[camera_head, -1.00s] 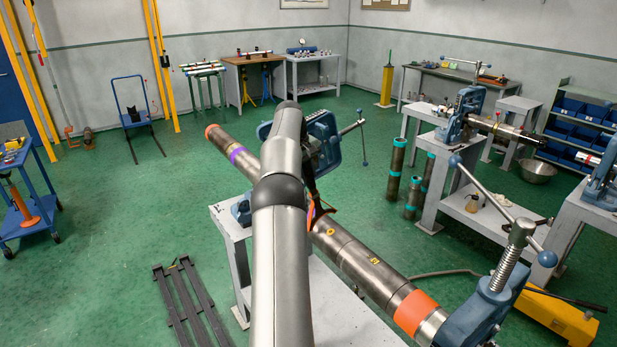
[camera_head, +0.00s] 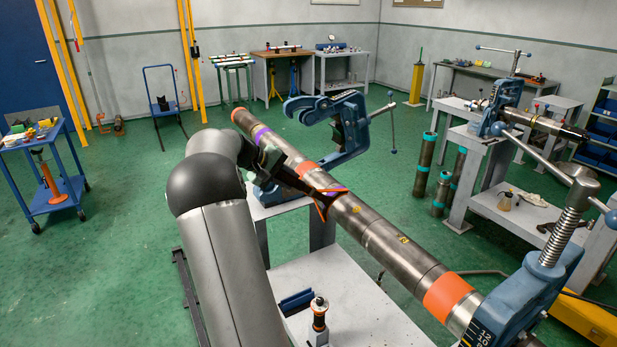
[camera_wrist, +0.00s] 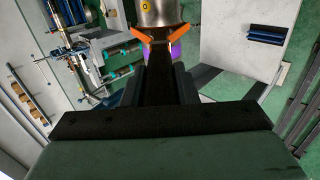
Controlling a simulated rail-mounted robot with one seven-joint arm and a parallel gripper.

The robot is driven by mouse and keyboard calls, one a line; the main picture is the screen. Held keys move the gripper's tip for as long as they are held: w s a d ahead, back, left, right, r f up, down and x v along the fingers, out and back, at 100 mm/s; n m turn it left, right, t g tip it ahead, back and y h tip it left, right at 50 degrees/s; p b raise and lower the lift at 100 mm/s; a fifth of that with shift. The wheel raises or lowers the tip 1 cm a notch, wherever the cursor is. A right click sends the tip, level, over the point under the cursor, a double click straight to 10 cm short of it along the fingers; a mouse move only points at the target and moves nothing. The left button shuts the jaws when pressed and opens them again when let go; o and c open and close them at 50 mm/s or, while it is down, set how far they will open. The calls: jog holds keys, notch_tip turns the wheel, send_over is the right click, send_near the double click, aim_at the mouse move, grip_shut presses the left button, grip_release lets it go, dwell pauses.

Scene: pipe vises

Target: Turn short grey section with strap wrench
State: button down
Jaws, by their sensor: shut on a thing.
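A long pipe string runs from the back left to the front right in the head view. Its short grey section (camera_head: 351,218), with a yellow dot, also shows at the top of the wrist view (camera_wrist: 160,12). An orange strap of the strap wrench (camera_head: 326,198) lies around the pipe at this section's far end; it shows in the wrist view too (camera_wrist: 180,33). My gripper (camera_wrist: 160,75) is shut on the wrench's dark handle, beside the pipe.
A blue vise (camera_head: 525,295) grips the near pipe end. Another blue vise (camera_head: 340,112) stands by the far part, its upper arm raised clear. A grey bench (camera_head: 350,300) below carries a small black-handled tool (camera_head: 318,315). A tool trolley (camera_head: 45,175) stands left; green floor is open between.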

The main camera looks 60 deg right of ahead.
aim_at(310, 187)
jog(key=shift+w+a+f+h, duration=0.1)
jog(key=shift+a+f+h, duration=0.1)
jog(key=shift+a, duration=0.2)
jog(key=shift+w+a+f+h, duration=0.1)
jog(key=shift+a+h, duration=0.1)
jog(key=shift+a, duration=0.2)
jog(key=shift+b, duration=0.3)
jog(key=shift+f, duration=0.1)
jog(key=shift+b+x, duration=0.65)
jog(key=shift+x, duration=1.3)
jog(key=shift+s+d+f, duration=0.1)
jog(key=shift+d, duration=0.1)
jog(key=shift+s+d+f+b, duration=0.3)
jog(key=shift+d+f, duration=0.1)
jog(key=shift+d, duration=0.1)
jog(key=shift+s+d+f, duration=0.2)
jog(key=shift+d+f, duration=0.25)
jog(key=shift+t+y, duration=0.3)
jog(key=shift+y, duration=0.5)
jog(key=shift+s+d+r+p, duration=0.4)
jog(key=shift+d+r+p, duration=0.3)
jog(key=shift+p, duration=1)
jog(key=shift+s+d+r+p, duration=0.35)
jog(key=shift+d+r+p, duration=0.35)
jog(key=shift+p, duration=1)
